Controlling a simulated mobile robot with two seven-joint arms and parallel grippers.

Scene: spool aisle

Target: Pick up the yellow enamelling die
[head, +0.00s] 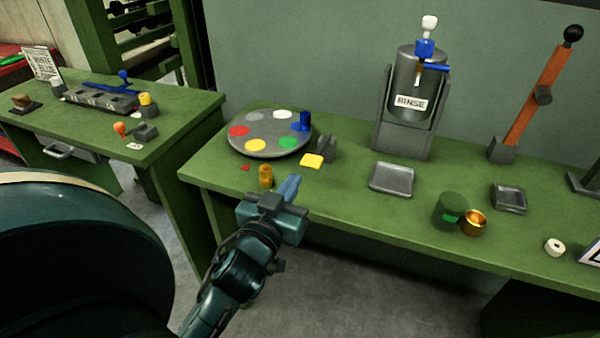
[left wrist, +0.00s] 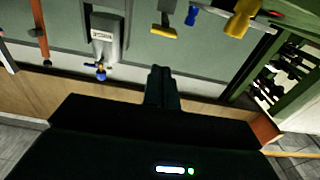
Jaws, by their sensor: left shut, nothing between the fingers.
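A small yellow cylinder (head: 266,176), which looks like the yellow enamelling die, stands upright on the green bench (head: 345,210) near its front edge. It also shows at the top right of the left wrist view (left wrist: 240,18). My left gripper (head: 291,184) is shut and empty, just right of the cylinder and apart from it, at the bench's front edge. Its closed fingers show in the left wrist view (left wrist: 161,72). My right gripper is not in view.
A round colour palette (head: 262,152) with a blue cylinder (head: 305,121) stands behind the yellow cylinder. Rightward are the rinse tank (head: 409,103), a grey tray (head: 391,179), a green cylinder (head: 448,211) and a brass cup (head: 474,222). Another bench (head: 185,112) is at left.

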